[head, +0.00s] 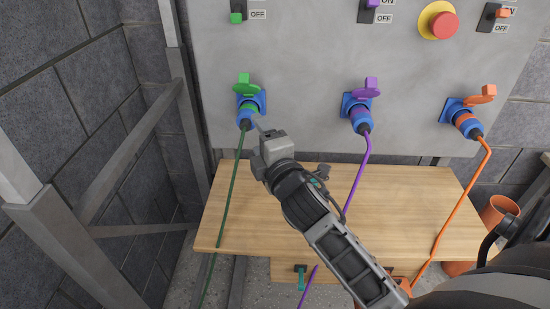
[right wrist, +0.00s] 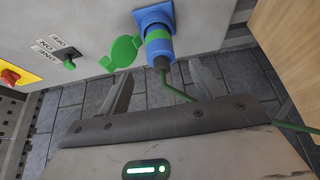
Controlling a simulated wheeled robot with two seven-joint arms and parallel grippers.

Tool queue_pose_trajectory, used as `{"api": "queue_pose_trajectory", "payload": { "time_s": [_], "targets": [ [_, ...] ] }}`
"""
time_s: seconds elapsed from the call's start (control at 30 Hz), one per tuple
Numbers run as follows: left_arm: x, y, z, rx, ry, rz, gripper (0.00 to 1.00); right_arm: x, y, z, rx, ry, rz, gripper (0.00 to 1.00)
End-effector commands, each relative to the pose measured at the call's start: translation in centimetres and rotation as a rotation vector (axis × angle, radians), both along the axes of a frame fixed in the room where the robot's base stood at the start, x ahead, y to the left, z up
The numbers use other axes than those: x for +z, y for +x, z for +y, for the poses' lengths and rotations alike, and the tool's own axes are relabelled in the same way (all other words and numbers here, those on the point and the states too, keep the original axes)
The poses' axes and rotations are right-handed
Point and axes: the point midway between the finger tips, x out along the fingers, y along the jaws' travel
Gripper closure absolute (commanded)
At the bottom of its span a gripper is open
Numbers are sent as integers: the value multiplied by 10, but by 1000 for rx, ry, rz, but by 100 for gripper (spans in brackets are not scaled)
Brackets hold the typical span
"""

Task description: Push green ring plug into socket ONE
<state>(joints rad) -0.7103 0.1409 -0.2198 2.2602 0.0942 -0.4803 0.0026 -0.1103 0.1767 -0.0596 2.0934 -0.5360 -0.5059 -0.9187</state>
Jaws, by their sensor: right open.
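The green ring plug (head: 246,115) sits at the blue socket (head: 260,102) on the left of the grey panel, under a raised green lid (head: 243,86). Its green ring shows; how deep it sits I cannot tell. In the right wrist view the plug (right wrist: 160,52) has a dark back end and a green cable, and the label by the green switch seems to read ONE. My right gripper (head: 259,141) is just below and right of the plug. Its fingers (right wrist: 160,68) are apart, with the plug's back end just beyond the gap between them. My left gripper is not in view.
A purple plug (head: 361,118) and an orange plug (head: 467,123) sit at blue sockets to the right. Above are switches and a red button (head: 443,25). A wooden table (head: 405,195) lies below; cables hang across it. A metal frame (head: 130,160) stands left.

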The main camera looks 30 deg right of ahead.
Motion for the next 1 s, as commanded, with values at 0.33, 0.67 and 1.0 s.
{"api": "queue_pose_trajectory", "payload": {
  "time_s": [0.33, 0.67, 1.0],
  "targets": [
    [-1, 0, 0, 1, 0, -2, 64, -1, -67, 12, 0, 2, 1, 35],
    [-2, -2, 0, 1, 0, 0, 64, 1, -78, 14, 0, 0, -2, 35],
    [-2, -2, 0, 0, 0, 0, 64, 0, -78, 13, 0, 0, -2, 35]
  ]
}}
